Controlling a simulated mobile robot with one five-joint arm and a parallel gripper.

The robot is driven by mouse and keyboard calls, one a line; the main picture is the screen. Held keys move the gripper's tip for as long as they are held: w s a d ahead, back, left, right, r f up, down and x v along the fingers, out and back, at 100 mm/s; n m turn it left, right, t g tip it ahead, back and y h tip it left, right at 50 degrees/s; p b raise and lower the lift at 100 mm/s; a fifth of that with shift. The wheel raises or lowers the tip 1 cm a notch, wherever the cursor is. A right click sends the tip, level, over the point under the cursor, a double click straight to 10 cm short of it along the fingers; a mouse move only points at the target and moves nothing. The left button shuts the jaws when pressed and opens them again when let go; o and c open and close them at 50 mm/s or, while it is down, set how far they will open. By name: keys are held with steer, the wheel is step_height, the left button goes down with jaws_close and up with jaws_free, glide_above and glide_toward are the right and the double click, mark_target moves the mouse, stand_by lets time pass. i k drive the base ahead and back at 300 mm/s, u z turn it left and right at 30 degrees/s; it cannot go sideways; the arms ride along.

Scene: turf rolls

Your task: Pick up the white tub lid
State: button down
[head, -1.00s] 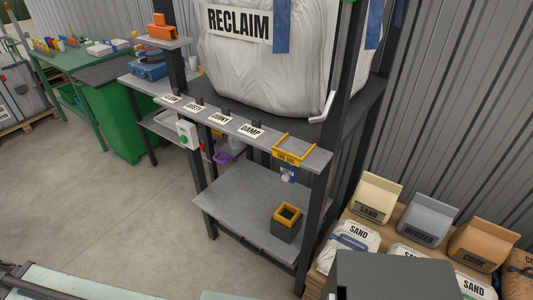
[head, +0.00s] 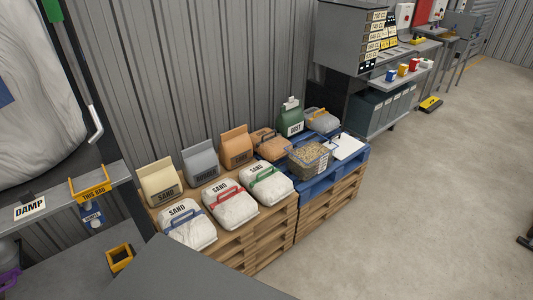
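A flat white piece that looks like the tub lid (head: 347,148) lies on the blue pallet (head: 327,181), at its right end. A small dark mark shows on its top, too small to make out. Just left of it stands a clear tub (head: 311,160) full of brown granules, its top open. I cannot tell whether tub and lid touch. My gripper is not in view.
Sand bags (head: 233,206) and paper sacks (head: 199,163) cover wooden pallets left of the tub. Open concrete floor (head: 420,200) lies to the right.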

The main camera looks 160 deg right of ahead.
mark_target(349, 145)
steer(key=i, duration=0.6)
steer(key=z, duration=6)
steer(key=i, duration=1.7)
steer(key=z, duration=0.6)
